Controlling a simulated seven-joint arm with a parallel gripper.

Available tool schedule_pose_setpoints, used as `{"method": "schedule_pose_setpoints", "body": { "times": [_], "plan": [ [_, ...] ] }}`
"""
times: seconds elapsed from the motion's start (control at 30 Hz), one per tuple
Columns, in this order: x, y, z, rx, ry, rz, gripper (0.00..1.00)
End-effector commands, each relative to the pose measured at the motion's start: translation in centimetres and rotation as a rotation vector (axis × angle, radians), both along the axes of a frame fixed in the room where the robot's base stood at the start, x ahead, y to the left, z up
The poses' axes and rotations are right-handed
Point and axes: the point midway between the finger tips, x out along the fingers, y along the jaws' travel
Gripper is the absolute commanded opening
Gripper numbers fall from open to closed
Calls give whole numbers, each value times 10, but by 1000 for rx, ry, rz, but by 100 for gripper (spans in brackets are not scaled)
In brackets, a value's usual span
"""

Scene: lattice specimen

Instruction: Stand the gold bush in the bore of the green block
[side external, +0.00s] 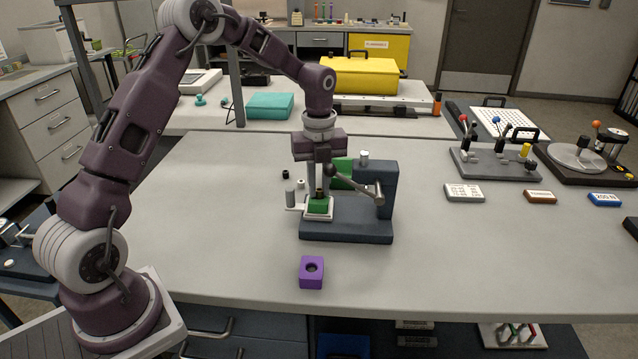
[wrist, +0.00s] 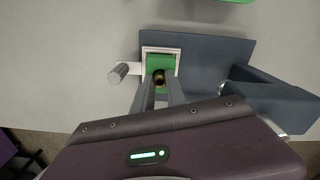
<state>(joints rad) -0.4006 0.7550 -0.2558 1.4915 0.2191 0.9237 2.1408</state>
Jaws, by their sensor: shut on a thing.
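The green block (side external: 319,206) sits in a white square holder (side external: 309,216) on the dark blue base of a press; in the wrist view the green block (wrist: 160,62) fills the holder. My gripper (side external: 320,187) is shut on the gold bush (side external: 320,194), which is upright at the top of the green block. In the wrist view the gold bush (wrist: 158,78) shows as a dark-centred ring between my fingertips (wrist: 159,85), over the block's near part. The bore is hidden, and I cannot tell whether the bush is above it or partly in it.
The dark blue press (side external: 378,200), with a lever (side external: 355,184), stands close on the right. A grey knob (side external: 290,198) juts from the holder's left. A purple block (side external: 312,272) with a hole stands in front. A small black piece (side external: 285,174) lies behind. The table's left is clear.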

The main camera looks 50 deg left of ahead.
Motion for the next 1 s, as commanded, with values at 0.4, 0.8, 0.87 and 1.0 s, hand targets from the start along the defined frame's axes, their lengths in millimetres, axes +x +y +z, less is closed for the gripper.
{"method": "schedule_pose_setpoints", "body": {
  "times": [0.4, 0.8, 0.87, 1.0],
  "plan": [
    [0, 0, -3, 0, -1, 0, 0],
    [0, 0, -3, 0, -1, 0, 42],
    [0, 0, -3, 0, -1, 0, 46],
    [0, 0, -3, 0, -1, 0, 64]
  ]
}}
